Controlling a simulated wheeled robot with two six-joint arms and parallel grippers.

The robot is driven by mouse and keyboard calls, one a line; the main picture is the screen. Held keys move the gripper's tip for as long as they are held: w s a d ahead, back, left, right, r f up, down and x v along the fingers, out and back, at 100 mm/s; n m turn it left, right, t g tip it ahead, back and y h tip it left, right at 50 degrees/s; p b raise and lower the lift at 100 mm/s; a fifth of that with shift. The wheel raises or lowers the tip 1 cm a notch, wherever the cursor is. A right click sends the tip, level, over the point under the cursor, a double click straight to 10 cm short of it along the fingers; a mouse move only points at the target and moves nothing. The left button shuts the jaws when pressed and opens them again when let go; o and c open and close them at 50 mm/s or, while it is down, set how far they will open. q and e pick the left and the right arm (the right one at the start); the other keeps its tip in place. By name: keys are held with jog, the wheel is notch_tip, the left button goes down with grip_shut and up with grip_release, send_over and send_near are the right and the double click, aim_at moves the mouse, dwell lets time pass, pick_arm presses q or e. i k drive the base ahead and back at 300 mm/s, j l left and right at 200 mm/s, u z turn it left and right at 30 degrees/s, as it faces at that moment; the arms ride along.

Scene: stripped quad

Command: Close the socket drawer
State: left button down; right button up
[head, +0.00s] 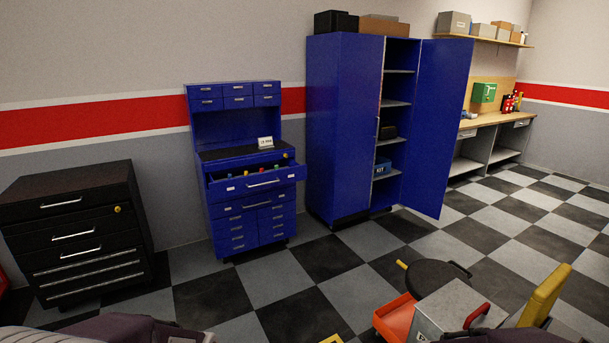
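A blue tool cabinet (236,215) stands against the wall, left of centre in the head view. Its wide upper drawer (240,188) is pulled out, with red, yellow and green items showing inside and a silver handle (263,183) on its front. I cannot read a socket label on it. The drawers below it look shut. A small white sign (265,142) stands on the worktop above. Neither of my grippers shows. Dark shapes at the bottom edge look like parts of my own body.
A black drawer chest (75,228) stands at the left. A tall blue locker (340,130) with its right door (440,125) open stands right of the cabinet. An orange tray (395,318) and round black seat (437,275) are front right. Checkered floor before the cabinet is clear.

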aim_at(289, 170)
jog(key=i, duration=3.95)
